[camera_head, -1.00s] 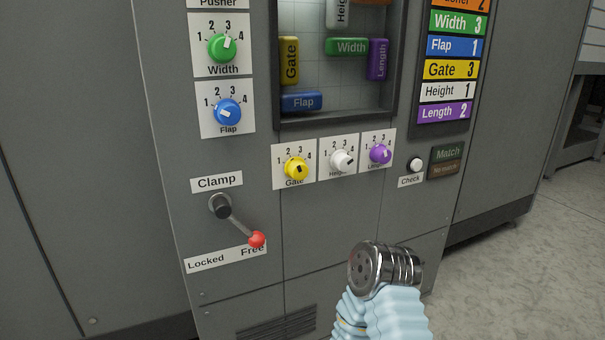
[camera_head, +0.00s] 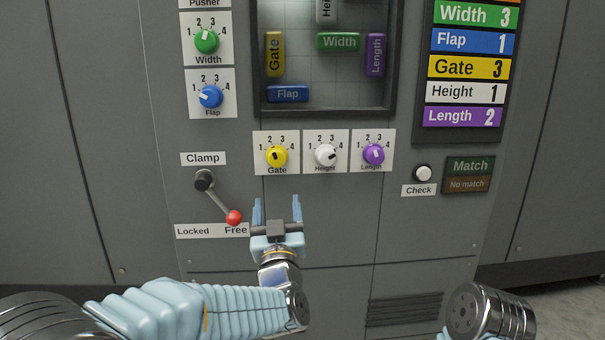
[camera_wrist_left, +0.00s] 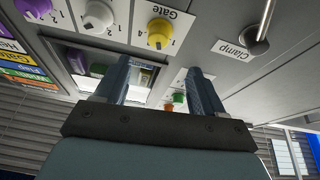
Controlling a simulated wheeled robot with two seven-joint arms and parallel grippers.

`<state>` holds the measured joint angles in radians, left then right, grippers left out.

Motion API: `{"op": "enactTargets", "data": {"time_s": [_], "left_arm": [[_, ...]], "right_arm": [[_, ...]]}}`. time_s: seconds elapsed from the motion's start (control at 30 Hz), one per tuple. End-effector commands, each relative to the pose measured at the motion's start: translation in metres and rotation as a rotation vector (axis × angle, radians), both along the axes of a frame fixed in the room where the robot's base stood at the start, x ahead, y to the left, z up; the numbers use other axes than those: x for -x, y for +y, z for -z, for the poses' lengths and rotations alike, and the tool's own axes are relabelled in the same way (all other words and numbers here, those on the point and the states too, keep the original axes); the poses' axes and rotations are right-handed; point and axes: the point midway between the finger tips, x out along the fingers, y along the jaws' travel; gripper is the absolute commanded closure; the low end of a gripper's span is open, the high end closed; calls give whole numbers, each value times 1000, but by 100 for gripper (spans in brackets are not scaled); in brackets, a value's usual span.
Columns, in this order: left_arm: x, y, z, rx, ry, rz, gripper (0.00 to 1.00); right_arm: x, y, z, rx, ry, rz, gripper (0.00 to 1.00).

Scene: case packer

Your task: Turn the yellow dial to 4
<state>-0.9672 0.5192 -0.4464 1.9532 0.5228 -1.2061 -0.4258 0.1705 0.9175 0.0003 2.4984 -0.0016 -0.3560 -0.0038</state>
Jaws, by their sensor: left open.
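The yellow dial (camera_head: 276,156) sits on a white plate labelled Gate, with the numbers 1 to 4 around its top. Its dark mark is small and I cannot tell for sure which number it points to. My left gripper (camera_head: 277,208) is open and empty, fingers pointing up, below the dial and apart from it in the head view. In the left wrist view the yellow dial (camera_wrist_left: 160,33) shows beyond the open fingers of the left gripper (camera_wrist_left: 160,82). My right gripper is not in view; only part of my right arm shows at the bottom right.
The white Height dial (camera_head: 325,155) and purple Length dial (camera_head: 373,154) are right of the yellow one. The Clamp lever's red knob (camera_head: 234,217) is close to the left of my left gripper. The Check button (camera_head: 423,173) is farther right. A sign lists Gate 3 (camera_head: 468,67).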

Motion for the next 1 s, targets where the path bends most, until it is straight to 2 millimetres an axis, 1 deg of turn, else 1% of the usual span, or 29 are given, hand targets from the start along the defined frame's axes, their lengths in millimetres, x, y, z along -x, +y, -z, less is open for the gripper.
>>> {"op": "enactTargets", "data": {"time_s": [0.07,0.17,0.27,0.5,0.63,0.8,1.0], "left_arm": [[-3,0,-7,4,-12,-6,31],[-15,0,-13,3,-12,-7,31],[-34,0,-21,1,-13,-5,31],[-86,0,-42,1,-11,-4,31],[-107,0,-50,0,-11,-3,31],[-122,0,-55,1,-9,-2,31],[-126,0,-56,2,-9,-1,31]], "right_arm": [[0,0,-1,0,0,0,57],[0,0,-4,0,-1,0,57],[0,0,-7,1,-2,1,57],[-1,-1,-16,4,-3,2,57],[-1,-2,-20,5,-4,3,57],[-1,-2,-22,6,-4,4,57],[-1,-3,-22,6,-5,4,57]]}}
